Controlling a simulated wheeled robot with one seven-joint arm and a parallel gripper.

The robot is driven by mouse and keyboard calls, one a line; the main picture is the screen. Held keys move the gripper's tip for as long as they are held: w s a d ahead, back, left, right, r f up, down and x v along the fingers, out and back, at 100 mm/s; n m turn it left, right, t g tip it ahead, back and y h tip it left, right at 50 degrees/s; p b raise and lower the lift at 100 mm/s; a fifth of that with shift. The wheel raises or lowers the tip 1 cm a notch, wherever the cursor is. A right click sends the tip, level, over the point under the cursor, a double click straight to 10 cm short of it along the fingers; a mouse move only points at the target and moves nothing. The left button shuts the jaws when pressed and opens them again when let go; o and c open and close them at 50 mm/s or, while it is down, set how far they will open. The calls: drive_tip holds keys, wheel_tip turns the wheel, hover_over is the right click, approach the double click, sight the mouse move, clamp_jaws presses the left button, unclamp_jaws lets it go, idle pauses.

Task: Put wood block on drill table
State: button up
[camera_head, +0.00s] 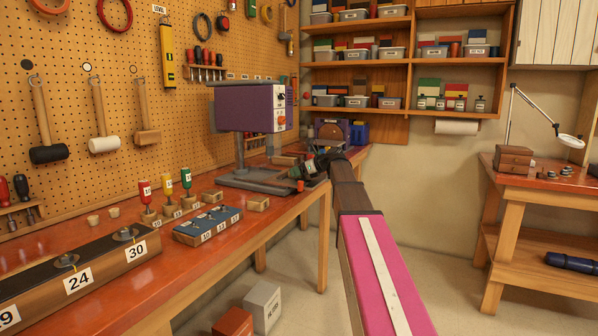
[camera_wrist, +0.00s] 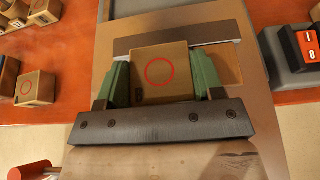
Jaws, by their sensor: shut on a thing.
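My gripper (camera_wrist: 162,88) has its green fingers on both sides of a wood block (camera_wrist: 160,62) with a red circle on its top. It is shut on the block. Below the block in the wrist view is a flat brownish plate with a dark slot, seemingly the drill table (camera_wrist: 205,22). I cannot tell whether the block touches it. In the head view my gripper (camera_head: 303,174) is at the right side of the purple drill press (camera_head: 245,108), low over its grey base (camera_head: 245,180). The held block is hard to make out there.
Another circled wood block (camera_wrist: 36,87) lies left of the plate. A grey switch box (camera_wrist: 300,45) stands at the right.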

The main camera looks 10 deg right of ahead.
drive_tip(key=shift+f, duration=0.25)
drive_tip(key=o, duration=1)
drive_tip(key=shift+d+r, duration=0.25)
drive_tip(key=v, duration=1.1)
drive_tip(key=shift+s+r, duration=0.25)
drive_tip(key=shift+r, duration=0.05)
drive_tip(key=shift+d, duration=0.15)
